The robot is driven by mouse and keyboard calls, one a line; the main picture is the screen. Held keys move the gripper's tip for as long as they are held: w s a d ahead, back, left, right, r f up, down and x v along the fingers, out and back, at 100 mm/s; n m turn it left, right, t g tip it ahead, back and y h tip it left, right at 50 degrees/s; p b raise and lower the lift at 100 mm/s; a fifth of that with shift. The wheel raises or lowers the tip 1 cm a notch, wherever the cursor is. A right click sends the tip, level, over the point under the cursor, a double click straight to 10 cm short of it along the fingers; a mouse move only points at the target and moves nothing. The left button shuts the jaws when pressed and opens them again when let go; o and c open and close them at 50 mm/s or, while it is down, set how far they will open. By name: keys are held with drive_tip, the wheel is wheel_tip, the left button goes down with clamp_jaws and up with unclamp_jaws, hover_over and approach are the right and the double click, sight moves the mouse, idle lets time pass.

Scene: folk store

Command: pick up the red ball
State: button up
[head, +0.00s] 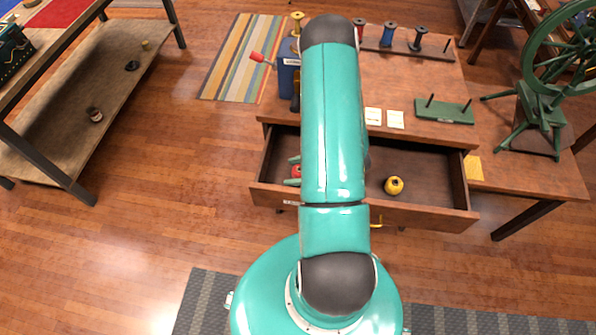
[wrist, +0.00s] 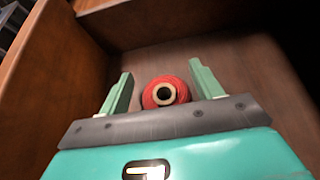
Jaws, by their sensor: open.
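The red ball (wrist: 165,91) lies on the drawer floor in the wrist view, with a pale ring around a dark hole facing the camera. My gripper (wrist: 160,84) is open, with one green finger on each side of the red ball and visible gaps between. In the head view a small part of the red ball (head: 297,171) shows at the left of the open drawer (head: 427,165). My gripper (head: 292,171) shows there too, mostly hidden behind my teal arm.
A yellow ball (head: 394,186) lies in the drawer, right of my arm. Drawer walls (wrist: 90,35) stand close on the left and far side. The desk top (head: 440,85) above holds a blue box (head: 287,78), spools, cards (head: 395,119) and a green rack (head: 444,111). A spinning wheel (head: 545,105) stands at right.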

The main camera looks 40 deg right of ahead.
drive_tip(key=shift+w+f, duration=0.1)
drive_tip(key=shift+w, duration=0.05)
drive_tip(key=c, duration=0.9)
drive_tip(key=shift+o, duration=0.2)
